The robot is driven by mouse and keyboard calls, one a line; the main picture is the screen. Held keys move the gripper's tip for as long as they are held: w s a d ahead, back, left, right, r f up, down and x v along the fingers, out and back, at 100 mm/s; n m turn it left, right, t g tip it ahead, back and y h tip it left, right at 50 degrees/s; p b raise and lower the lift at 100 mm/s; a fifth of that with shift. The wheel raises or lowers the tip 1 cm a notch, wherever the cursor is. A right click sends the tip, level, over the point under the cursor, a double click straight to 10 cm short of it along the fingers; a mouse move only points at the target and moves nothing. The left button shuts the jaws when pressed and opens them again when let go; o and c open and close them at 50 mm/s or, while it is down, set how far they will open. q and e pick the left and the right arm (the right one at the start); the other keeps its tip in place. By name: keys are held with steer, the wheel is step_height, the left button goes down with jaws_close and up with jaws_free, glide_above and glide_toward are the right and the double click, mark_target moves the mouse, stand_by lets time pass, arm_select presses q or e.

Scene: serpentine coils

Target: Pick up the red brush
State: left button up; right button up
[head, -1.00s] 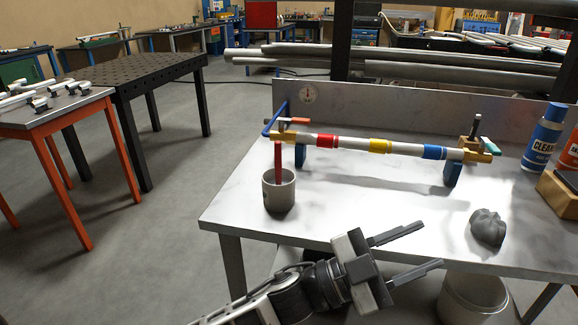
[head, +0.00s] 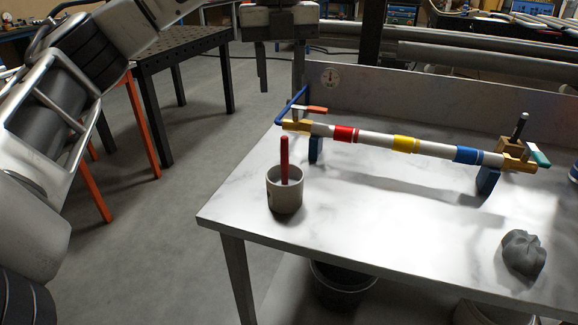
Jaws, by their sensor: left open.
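The red brush (head: 284,158) stands upright in a grey cup (head: 285,198) near the table's left corner. Only its handle shows; its lower end is hidden inside the cup. My left gripper (head: 280,90) is at the top of the head view, fingers pointing down, open and empty. It appears above the brush handle, apart from it. My right gripper is not in view.
A striped tube (head: 375,142) lies across blue supports behind the cup, with clamps at its ends. A grey lump (head: 523,252) sits at the right. The pale tabletop (head: 390,225) between cup and lump is clear.

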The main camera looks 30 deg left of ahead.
arm_select(q)
step_height(320, 180, down, 10)
glide_above(285, 183)
steer(key=shift+w+a+f+p, duration=0.15)
steer(key=shift+f+p, duration=0.1)
steer(key=shift+f, duration=1.15)
steer(key=shift+w+a+f+p, duration=0.1)
steer(key=shift+w+f+p, duration=0.1)
steer(key=shift+f, duration=1.15)
jaws_close()
